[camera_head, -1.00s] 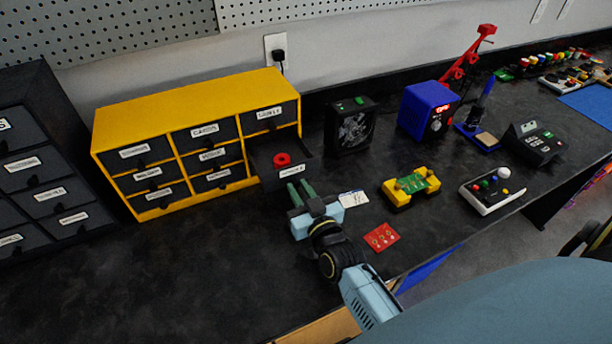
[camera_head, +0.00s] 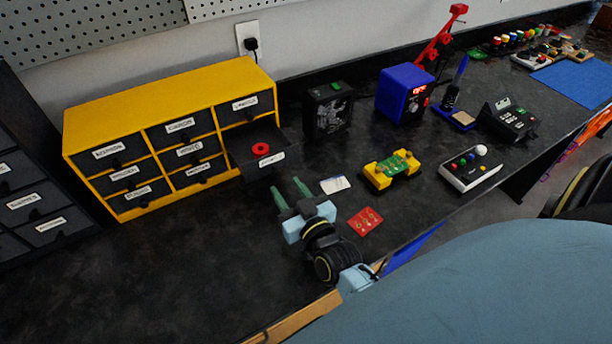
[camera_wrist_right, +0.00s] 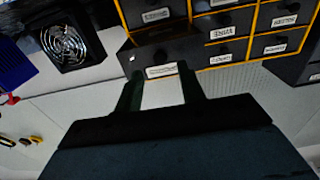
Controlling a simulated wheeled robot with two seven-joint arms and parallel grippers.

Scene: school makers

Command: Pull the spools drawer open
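The yellow cabinet (camera_head: 170,90) with dark labelled drawers stands at the back left. One drawer (camera_head: 262,172) in its right column, middle row, is pulled out, with a red ring-shaped spool (camera_head: 260,149) inside. Its label is too small to read surely. The drawer front also shows in the right wrist view (camera_wrist_right: 190,51). My right gripper (camera_head: 291,191) is in front of this drawer, its two green fingers spread and empty, pointing toward it with a small gap. The fingers also show in the right wrist view (camera_wrist_right: 159,90). My left gripper is out of view.
A black fan (camera_head: 328,108) and a blue box with a red display (camera_head: 403,95) stand right of the cabinet. A white card (camera_head: 334,185), a red card (camera_head: 365,221) and a yellow-and-green device (camera_head: 391,170) lie near my right gripper. The bench front left is clear.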

